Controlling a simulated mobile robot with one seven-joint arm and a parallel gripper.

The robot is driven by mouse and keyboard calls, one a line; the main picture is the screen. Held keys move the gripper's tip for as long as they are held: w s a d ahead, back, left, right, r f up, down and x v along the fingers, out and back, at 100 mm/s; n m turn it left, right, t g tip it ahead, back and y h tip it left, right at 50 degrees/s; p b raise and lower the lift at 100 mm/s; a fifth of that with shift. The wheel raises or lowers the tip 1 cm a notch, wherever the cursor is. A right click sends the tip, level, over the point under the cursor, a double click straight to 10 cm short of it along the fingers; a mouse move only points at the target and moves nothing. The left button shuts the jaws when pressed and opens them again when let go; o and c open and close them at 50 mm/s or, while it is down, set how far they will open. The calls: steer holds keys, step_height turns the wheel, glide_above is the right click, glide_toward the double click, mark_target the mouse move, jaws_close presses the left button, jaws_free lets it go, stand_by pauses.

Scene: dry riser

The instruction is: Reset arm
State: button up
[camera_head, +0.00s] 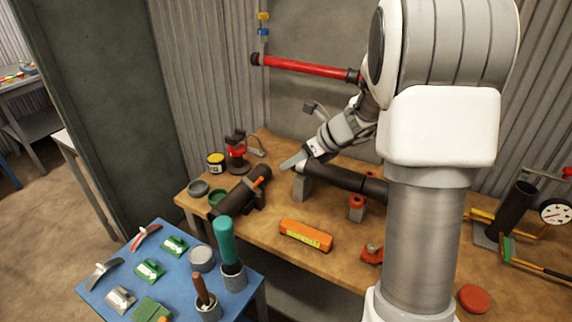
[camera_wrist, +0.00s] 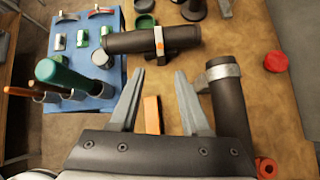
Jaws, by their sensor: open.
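My gripper (camera_wrist: 152,98) shows in the wrist view with its two grey fingers spread apart and nothing between the tips. In the head view my gripper (camera_head: 292,162) is at the end of my bent arm, above the wooden workbench (camera_head: 270,227). It hangs near the end of a dark pipe (camera_head: 345,180) that lies on grey supports. A second dark pipe (camera_head: 240,192) with an orange mark rests on a stand to the left. In the wrist view, this marked pipe (camera_wrist: 140,40) lies beyond the fingertips, and the other pipe (camera_wrist: 230,105) lies right of the right finger.
An orange level (camera_head: 306,235) lies on the bench. A blue table (camera_head: 122,268) with several tools and holders stands at the front left. A red pipe (camera_head: 305,68) runs along the back wall. A gauge (camera_head: 555,212) is at the right.

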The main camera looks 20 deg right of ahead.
stand_by(0.3)
steer(key=s+a+r+n+g, duration=0.1)
steer(key=s+a+r+n, duration=0.45)
steer(key=s+n, duration=0.25)
steer(key=s+r+n+h, duration=0.2)
steer(key=s+n+h, duration=0.1)
steer(key=s+n, duration=0.7)
steer(key=s+r+n+h, duration=0.2)
steer(key=s+n, duration=0.9)
steer(key=shift+r+h, duration=0.4)
steer(key=shift+a+n, duration=0.1)
steer(key=shift+n, duration=0.2)
